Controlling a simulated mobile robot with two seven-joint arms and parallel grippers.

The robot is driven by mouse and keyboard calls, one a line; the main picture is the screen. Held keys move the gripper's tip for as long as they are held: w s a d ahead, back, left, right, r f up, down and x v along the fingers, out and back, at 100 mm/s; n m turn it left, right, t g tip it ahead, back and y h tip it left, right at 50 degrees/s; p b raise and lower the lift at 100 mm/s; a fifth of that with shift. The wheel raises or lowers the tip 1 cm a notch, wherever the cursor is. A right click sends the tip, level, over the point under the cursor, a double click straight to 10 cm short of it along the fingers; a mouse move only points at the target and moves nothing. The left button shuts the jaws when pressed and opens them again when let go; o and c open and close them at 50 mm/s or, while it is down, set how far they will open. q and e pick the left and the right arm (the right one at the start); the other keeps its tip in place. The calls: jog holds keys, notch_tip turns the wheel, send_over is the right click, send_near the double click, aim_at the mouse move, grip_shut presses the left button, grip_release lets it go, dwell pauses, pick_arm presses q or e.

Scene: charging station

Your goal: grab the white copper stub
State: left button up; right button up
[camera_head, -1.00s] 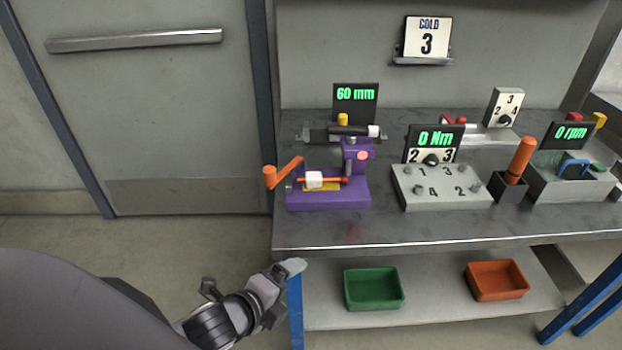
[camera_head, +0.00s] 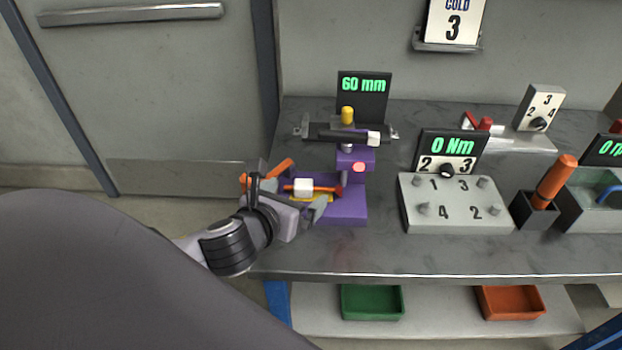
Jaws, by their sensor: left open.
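A white block (camera_head: 303,187) sits around a thin copper-orange rod in the purple fixture (camera_head: 345,213), above a yellow strip. A second white piece (camera_head: 373,138) shows at the right end of a black cylinder behind it. I cannot tell for certain which one is the white copper stub. My left gripper (camera_head: 288,197) is open at the fixture's front left, its fingers spread, and overlaps the fixture in view. The white block lies just beyond the fingers, and I see no contact. The gripper hides part of the fixture's left side. My right gripper is not in view.
An orange handle (camera_head: 280,171) stands at the fixture's left. A grey panel (camera_head: 450,222) with pegs and a 0 Nm display (camera_head: 452,146) stands to the right. A 60 mm display (camera_head: 363,93) is behind. Green (camera_head: 372,303) and orange (camera_head: 511,303) bins sit on the lower shelf.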

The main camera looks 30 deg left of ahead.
aim_at(310, 184)
pick_arm(q)
jog(key=shift+x, duration=3.2)
jog(key=c, duration=1.5)
